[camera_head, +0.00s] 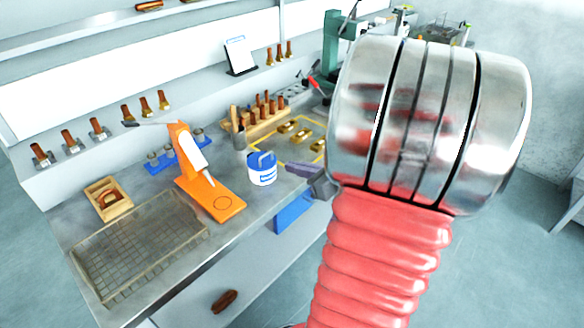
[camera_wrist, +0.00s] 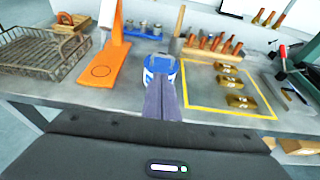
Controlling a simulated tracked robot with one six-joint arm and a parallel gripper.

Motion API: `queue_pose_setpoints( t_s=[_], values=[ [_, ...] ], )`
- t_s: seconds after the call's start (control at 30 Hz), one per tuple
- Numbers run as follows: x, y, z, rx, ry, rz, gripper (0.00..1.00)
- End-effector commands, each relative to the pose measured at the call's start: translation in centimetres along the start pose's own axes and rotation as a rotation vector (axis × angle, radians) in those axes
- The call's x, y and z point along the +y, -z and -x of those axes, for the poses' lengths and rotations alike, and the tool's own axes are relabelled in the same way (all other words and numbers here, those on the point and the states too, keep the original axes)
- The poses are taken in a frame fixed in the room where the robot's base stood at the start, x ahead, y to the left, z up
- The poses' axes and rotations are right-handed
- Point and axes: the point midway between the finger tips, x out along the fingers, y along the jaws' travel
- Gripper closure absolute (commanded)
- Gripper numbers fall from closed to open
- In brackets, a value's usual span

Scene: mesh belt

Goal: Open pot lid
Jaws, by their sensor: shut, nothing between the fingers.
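A small white pot with a blue lid and blue label (camera_head: 262,172) stands upright on the grey workbench, right of the orange stand. The lid is on the pot, with a raised blue handle on top. In the wrist view the pot (camera_wrist: 150,68) is straight ahead, its lower part hidden behind my fingers. My gripper (camera_wrist: 160,84) is shut and empty, its dark fingers together and pointing at the pot. In the head view my gripper (camera_head: 290,168) is just right of the pot, partly hidden by my arm. I cannot tell whether the fingertips touch the pot.
The orange stand (camera_head: 228,203) and a wire mesh basket (camera_head: 140,245) are to the left. A wooden block of handled tools (camera_head: 262,118) stands behind. Brass pieces lie inside a yellow outlined area (camera_wrist: 222,95) right of the pot. The bench's front edge is close.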

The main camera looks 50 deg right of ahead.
Motion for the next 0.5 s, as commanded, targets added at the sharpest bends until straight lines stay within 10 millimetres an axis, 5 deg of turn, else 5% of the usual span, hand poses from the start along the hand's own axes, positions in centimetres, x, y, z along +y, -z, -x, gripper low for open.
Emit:
queue_pose_setpoints(
  t_s=[0.5],
  values=[
    [0.2,0.1,-6.5,0.003,-0.004,0.0,1.0]
  ],
)
